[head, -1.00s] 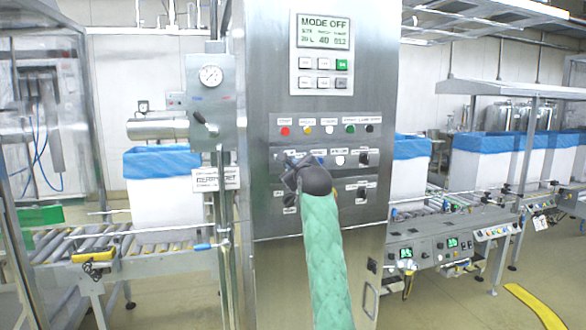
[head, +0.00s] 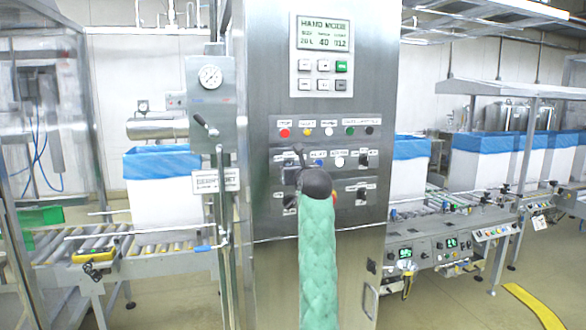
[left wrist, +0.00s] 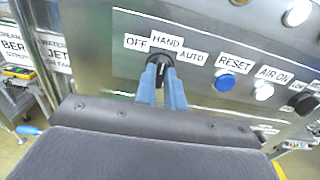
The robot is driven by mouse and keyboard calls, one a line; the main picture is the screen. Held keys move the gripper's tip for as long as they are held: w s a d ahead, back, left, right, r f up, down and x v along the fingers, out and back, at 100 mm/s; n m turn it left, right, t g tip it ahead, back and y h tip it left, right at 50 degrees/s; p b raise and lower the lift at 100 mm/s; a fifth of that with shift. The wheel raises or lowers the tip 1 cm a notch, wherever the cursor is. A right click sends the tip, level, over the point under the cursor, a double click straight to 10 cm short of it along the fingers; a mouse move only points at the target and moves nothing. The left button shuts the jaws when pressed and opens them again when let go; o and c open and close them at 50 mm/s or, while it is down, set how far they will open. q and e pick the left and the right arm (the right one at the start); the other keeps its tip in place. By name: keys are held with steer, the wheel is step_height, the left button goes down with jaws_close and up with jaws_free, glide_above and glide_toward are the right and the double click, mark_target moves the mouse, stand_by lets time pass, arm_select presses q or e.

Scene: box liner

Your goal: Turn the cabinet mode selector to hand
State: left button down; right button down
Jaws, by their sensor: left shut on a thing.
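The cabinet (head: 262,110) stands in the middle of the head view. Its display (head: 323,34) reads HAND MODE. In the left wrist view the black mode selector (left wrist: 157,60) sits under the labels OFF, HAND (left wrist: 166,42) and AUTO. My left gripper's blue fingers (left wrist: 161,78) are shut on the selector, and they point up toward the HAND label. In the head view my left gripper (head: 300,153) is at the panel, and its dark wrist hides the selector. The selector's own pointer is mostly covered by the fingers. My right gripper is not in view.
A blue RESET button (left wrist: 225,82) and a white AIR ON button (left wrist: 263,91) sit to the right of the selector. A gauge and lever unit (head: 211,100) stands left of the cabinet. Conveyors with blue-lined boxes (head: 160,185) run on both sides.

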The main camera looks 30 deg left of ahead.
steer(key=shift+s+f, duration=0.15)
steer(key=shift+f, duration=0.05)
arm_select(q)
steer(key=c, duration=1.5)
jaws_free()
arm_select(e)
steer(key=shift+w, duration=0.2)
arm_select(q)
steer(key=shift+s+d, duration=0.1)
steer(key=shift+d, duration=0.05)
